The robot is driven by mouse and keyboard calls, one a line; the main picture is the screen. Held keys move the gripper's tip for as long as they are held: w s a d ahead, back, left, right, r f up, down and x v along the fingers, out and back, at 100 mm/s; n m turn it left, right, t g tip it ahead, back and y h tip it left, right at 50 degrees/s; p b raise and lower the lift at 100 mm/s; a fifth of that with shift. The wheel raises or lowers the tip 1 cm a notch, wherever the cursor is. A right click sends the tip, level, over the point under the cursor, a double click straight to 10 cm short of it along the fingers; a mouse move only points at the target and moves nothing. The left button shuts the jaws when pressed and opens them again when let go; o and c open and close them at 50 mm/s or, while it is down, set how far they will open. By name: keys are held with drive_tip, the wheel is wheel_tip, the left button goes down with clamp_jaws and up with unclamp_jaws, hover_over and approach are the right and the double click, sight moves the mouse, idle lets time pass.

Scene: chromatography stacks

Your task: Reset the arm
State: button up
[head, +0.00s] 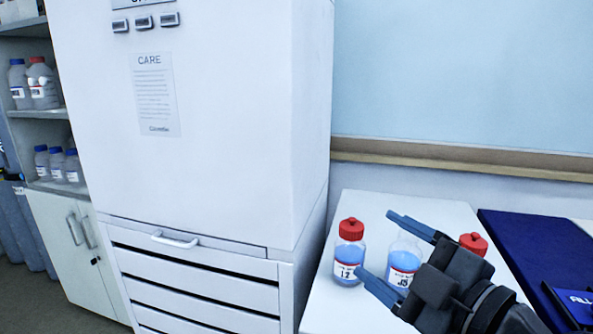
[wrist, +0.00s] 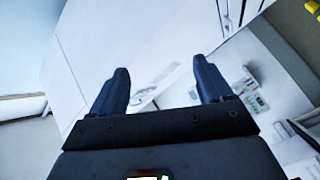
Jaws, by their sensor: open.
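My gripper (head: 390,253) is in the lower right of the head view, with its two blue fingers apart and nothing between them. It points left toward the white cabinet and appears in front of the bottles on the white table. In the wrist view my gripper (wrist: 163,88) also shows two spread, empty fingers, with white cabinet surfaces beyond. My dark wrist hides part of the bottles behind it.
On the white table (head: 372,210) stand a red-capped bottle (head: 349,255) of blue liquid, another blue-filled bottle (head: 403,262) and a third red cap (head: 473,243). A tall white cabinet (head: 230,110) stands left. A blue mat (head: 535,245) lies right. Shelves (head: 30,113) hold several bottles.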

drive_tip(key=s+d+f+m+t+h, duration=0.1)
drive_tip(key=s+d+f+m+h, duration=0.1)
drive_tip(key=s+f+m+h, duration=1)
drive_tip(key=s+d+f+m+y, duration=0.1)
drive_tip(key=s+d+f+m, duration=0.1)
drive_tip(key=s, duration=1)
drive_tip(key=s+d+f+m+g+y, duration=0.1)
drive_tip(key=s+d, duration=0.4)
drive_tip(key=s, duration=0.8)
drive_tip(key=shift+d+f+m+y, duration=0.3)
drive_tip(key=shift+f+m+y, duration=0.1)
drive_tip(key=shift+f+m, duration=0.55)
